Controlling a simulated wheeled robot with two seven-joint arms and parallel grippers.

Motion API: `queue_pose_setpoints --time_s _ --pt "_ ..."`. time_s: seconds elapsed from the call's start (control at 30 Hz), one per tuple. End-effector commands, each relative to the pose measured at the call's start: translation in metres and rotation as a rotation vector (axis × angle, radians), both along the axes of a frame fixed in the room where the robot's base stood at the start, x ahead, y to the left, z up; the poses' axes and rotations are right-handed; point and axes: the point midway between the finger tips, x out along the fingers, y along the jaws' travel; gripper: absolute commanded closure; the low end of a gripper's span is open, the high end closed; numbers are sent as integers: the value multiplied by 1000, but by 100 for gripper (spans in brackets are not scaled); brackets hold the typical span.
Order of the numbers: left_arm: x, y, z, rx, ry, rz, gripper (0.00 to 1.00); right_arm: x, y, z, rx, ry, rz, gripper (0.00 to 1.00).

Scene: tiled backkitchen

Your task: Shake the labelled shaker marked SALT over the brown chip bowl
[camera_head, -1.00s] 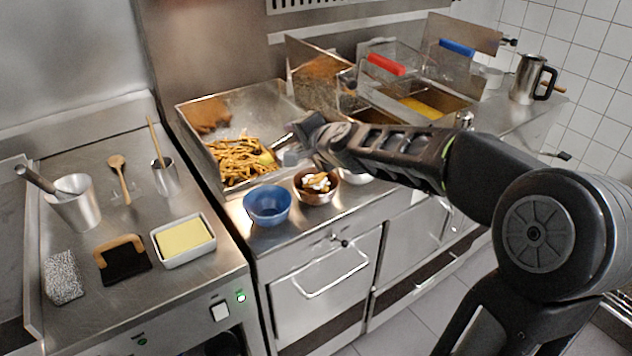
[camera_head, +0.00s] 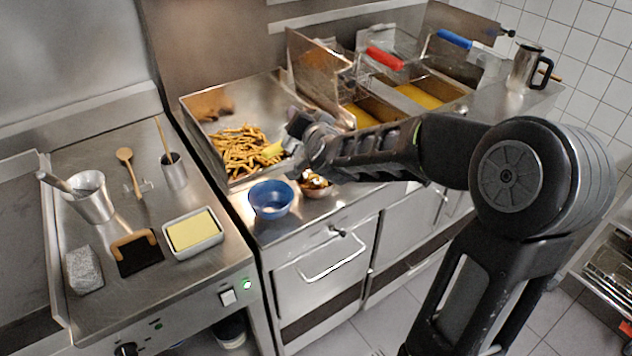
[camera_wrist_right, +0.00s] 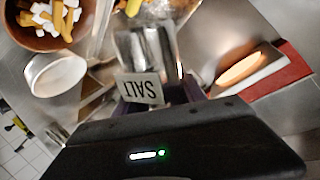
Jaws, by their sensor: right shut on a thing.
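The shaker (camera_wrist_right: 165,46) is a metal cylinder with a white label reading SALT, upside down in the right wrist view. My right gripper (camera_wrist_right: 160,95) is shut on it. In the head view my right gripper (camera_head: 298,143) is by the front right edge of the fries tray, just behind the brown chip bowl (camera_head: 316,192). That bowl is partly hidden by my arm. In the right wrist view the brown chip bowl (camera_wrist_right: 28,40) is at the top left, with fries and white pieces in it, beside the shaker. My left gripper is not in view.
A blue bowl (camera_head: 256,203) stands left of the brown bowl. A white bowl (camera_wrist_right: 58,76) is near it in the wrist view. A metal tray (camera_head: 196,142) of fries lies behind. Fryer baskets with red (camera_head: 385,59) and blue (camera_head: 454,39) handles stand at the back right.

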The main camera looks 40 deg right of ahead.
Motion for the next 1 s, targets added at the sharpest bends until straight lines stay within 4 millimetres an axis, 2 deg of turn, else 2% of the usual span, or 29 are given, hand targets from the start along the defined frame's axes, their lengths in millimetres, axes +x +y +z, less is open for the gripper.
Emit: queue_pose_setpoints --time_s 0.07,0.2,0.33,0.53,1.0 --pt "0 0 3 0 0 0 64 0 -3 8 -131 2 1 100" --pt "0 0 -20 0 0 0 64 0 -15 14 -449 6 -3 100" --pt "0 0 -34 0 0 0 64 0 -22 27 -636 9 -3 100" --pt "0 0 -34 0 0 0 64 -1 -24 36 -702 12 -2 100" --pt "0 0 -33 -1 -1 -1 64 -1 -24 36 -696 13 -2 100"
